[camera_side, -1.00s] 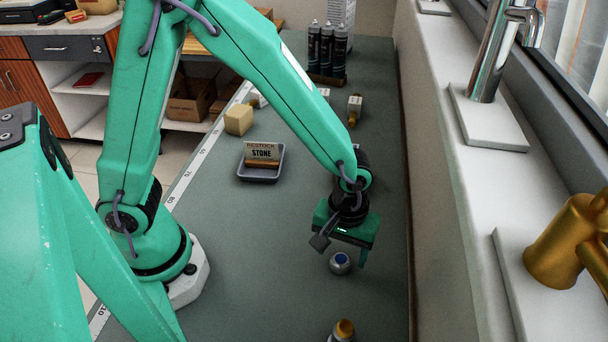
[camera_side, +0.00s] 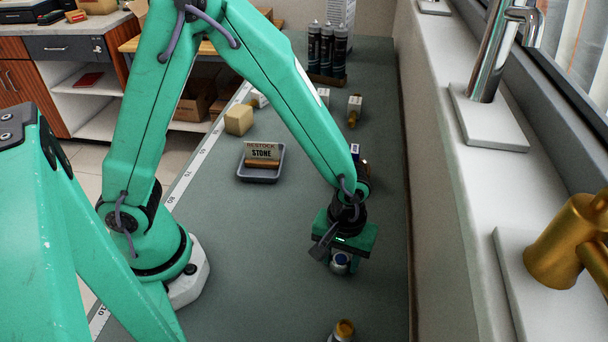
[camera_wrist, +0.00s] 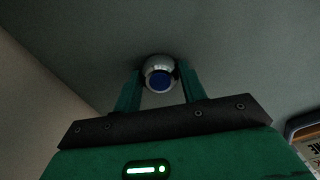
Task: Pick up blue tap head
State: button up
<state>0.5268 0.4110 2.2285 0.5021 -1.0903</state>
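The blue tap head (camera_side: 340,261) is a small round chrome piece with a blue cap, standing on the grey bench top. My gripper (camera_side: 343,265) is lowered over it, pointing down. In the wrist view the tap head (camera_wrist: 160,72) sits between the tips of my gripper (camera_wrist: 160,76), one finger on either side. The fingers look open, with a very narrow gap to the tap head; any contact is hard to make out. Part of the tap head is hidden by the gripper in the side view.
A similar piece with an orange cap (camera_side: 343,329) stands at the front edge. A grey tray (camera_side: 261,176) with a "STONE" card lies left of the gripper. A tan block (camera_side: 239,120) and a rack of dark tubes (camera_side: 327,52) stand farther back. The window ledge (camera_side: 455,190) rises at right.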

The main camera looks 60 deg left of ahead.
aim_at(340, 261)
jog(key=c, duration=0.5)
jog(key=shift+o, duration=0.2)
jog(key=shift+r, duration=0.1)
jog(key=shift+r, duration=0.7)
jog(key=r, duration=0.3)
jog(key=shift+s+d, duration=0.15)
jog(key=shift+s, duration=0.05)
jog(key=s+d+r, duration=0.5)
jog(key=s+r, duration=0.1)
jog(key=s, duration=0.3)
jog(key=shift+s+d+r, duration=0.15)
jog(key=shift+s+r, duration=0.05)
jog(key=shift+s, duration=0.2)
